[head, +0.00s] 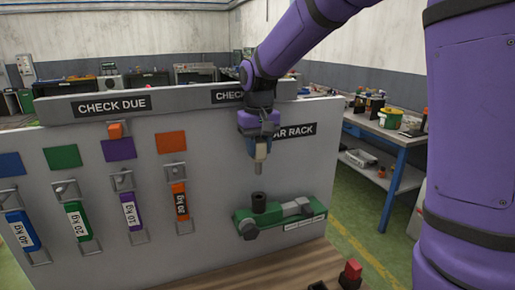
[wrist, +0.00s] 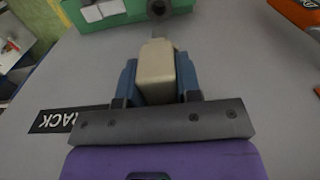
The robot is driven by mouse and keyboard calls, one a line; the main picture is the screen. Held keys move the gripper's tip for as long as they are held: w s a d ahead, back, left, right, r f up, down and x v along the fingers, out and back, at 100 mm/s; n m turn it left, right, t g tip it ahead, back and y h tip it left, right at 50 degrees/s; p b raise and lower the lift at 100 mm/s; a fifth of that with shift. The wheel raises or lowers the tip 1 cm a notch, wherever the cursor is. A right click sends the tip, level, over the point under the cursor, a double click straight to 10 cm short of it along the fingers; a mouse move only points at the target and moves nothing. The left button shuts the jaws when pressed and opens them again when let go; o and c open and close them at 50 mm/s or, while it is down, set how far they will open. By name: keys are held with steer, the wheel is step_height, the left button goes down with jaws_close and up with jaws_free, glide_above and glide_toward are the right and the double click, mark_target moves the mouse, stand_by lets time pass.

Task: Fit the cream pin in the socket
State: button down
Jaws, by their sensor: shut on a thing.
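My gripper (head: 260,150) is shut on the cream pin (wrist: 157,72), with a blue finger on each side of it in the wrist view. In the head view the pin's grey tip (head: 258,168) points down and hangs in the air. A dark round socket (head: 258,202) stands on the green fixture (head: 290,222) below it, with a clear gap between tip and socket. In the wrist view the socket (wrist: 158,7) is at the top edge, partly cut off, ahead of the pin.
A grey board (head: 215,225) carries several coloured labelled tags on the left. An orange tag (head: 179,200) hangs nearest the fixture. A wooden top (head: 250,280) with a red block (head: 350,273) lies in front. A blue-legged workbench (head: 392,150) stands behind at right.

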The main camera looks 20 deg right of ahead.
mark_target(259, 174)
steer(key=shift+f, duration=2.9)
steer(key=shift+f, duration=2.75)
steer(key=c, duration=0.7)
jaws_free()
steer(key=shift+c, duration=0.2)
step_height(259, 174, up, 11)
steer(key=shift+f, duration=0.1)
